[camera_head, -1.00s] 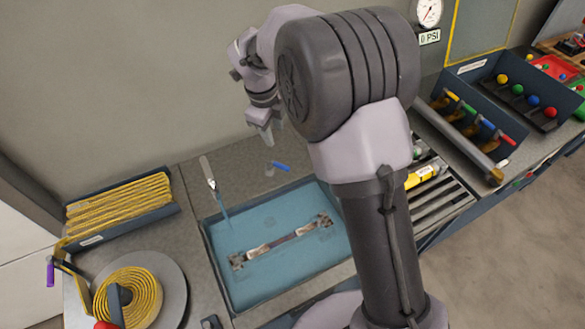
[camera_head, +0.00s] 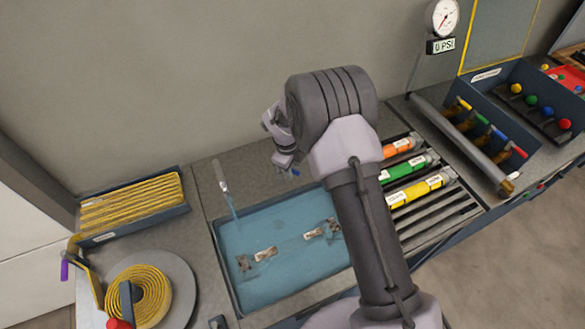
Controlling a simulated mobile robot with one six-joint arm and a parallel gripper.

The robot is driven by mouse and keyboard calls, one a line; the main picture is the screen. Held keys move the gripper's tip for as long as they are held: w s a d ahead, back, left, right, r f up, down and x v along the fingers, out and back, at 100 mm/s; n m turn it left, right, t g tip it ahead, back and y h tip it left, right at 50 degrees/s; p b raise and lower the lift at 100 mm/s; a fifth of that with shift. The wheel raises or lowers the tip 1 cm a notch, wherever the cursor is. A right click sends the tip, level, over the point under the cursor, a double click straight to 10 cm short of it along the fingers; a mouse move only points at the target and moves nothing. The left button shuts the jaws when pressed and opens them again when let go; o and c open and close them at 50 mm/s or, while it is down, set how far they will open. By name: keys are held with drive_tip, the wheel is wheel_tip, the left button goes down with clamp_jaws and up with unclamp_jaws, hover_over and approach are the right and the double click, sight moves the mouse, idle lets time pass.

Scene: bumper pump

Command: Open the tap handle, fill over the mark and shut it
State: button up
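A blue tap handle (camera_head: 296,172) shows just beside my gripper (camera_head: 284,163) at the back edge of the tank. My fingers are small and partly turned away, so I cannot tell whether they are open or touch the handle. A thin grey spout (camera_head: 221,175) stands at the tank's back left. A blue stream (camera_head: 233,207) runs from it into the tank (camera_head: 216,262). The tank holds blue water (camera_head: 280,278). Two metal clamps show in it, the left one (camera_head: 246,262) and the right one (camera_head: 332,228). I cannot make out a fill mark.
Yellow rods lie in a tray (camera_head: 133,230) at the left, above a coiled yellow hose (camera_head: 139,297). Coloured cylinders, one of them yellow (camera_head: 416,190), lie on a slatted rack at the right. A gauge (camera_head: 442,17) reads 0 PSI. My arm hides the tank's right side.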

drive_tip(key=shift+f, duration=0.3)
clamp_jaws()
idle(1.3)
